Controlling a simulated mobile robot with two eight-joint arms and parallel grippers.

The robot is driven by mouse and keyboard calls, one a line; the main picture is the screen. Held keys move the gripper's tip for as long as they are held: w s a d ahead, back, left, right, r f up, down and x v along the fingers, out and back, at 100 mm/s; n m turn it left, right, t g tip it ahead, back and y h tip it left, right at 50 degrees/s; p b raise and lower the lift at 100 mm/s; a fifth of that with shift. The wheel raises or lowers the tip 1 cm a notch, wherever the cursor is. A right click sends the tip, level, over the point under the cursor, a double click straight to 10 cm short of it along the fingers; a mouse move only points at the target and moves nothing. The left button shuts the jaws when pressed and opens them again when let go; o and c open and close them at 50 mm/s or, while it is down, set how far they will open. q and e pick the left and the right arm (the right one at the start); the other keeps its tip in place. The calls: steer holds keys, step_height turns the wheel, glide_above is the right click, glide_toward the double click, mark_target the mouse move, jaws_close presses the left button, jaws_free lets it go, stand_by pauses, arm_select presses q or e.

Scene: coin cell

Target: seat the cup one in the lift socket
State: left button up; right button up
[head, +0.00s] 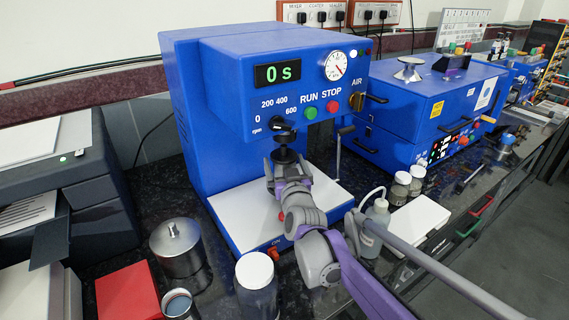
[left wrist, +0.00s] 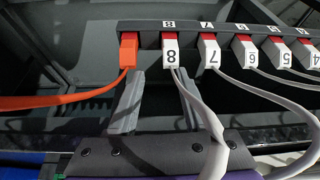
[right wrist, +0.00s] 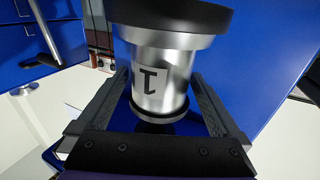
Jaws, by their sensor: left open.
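Cup one (right wrist: 160,82) is a shiny metal cylinder with a black "1" label that appears upside down. My right gripper (right wrist: 163,80) has a finger on each side of it and looks closed on it. In the head view my right gripper (head: 288,182) is under the blue mixer's front head, well above its white base plate (head: 240,215). A wide dark round part (right wrist: 170,14) sits right above the cup; I cannot tell whether they touch or exactly where the socket is. My left gripper (left wrist: 158,85) is open and empty, below a row of numbered plugs.
The blue mixer (head: 190,120) reads "0 s". A lidded metal pot (head: 178,250), a white-capped jar (head: 256,285) and a red box (head: 128,292) crowd the front left. A wash bottle (head: 376,225) stands right of the plate. An orange plug (left wrist: 128,50) hangs near my left fingers.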

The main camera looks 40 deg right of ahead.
arm_select(q)
steer(key=shift+r+p, duration=0.4)
steer(key=shift+r, duration=0.1)
arm_select(e)
steer(key=v, duration=1)
steer(key=shift+s+a, duration=0.2)
steer(key=shift+s, duration=0.15)
